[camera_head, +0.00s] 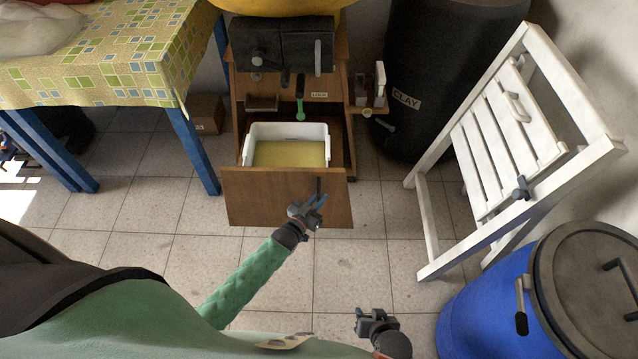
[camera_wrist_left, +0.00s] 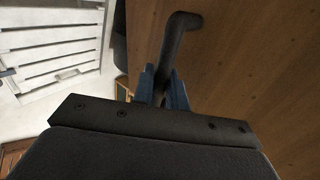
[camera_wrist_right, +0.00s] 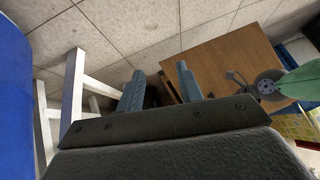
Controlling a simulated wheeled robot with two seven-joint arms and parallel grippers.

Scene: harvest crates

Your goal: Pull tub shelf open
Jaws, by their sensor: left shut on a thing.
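The tub shelf is a pulled-out wooden drawer, and its brown front (camera_head: 262,197) faces me in the head view. A white tub (camera_head: 290,131) with a yellowish bottom sits in it behind the front. My left gripper (camera_head: 316,203) is at the right part of the front, shut on a dark handle (camera_head: 319,186). The left wrist view shows the handle (camera_wrist_left: 180,35) bending down between the blue fingers (camera_wrist_left: 161,85). My right gripper (camera_head: 363,318) is low in the head view, away from the drawer. Its fingers (camera_wrist_right: 160,88) are apart and empty in the right wrist view.
A white slatted folding frame (camera_head: 505,140) stands at the right, with a blue barrel (camera_head: 480,300) in front of it. A black bin (camera_head: 440,60) labelled CLAY stands behind. A table with blue legs (camera_head: 193,150) is at the left. The tiled floor before the drawer is clear.

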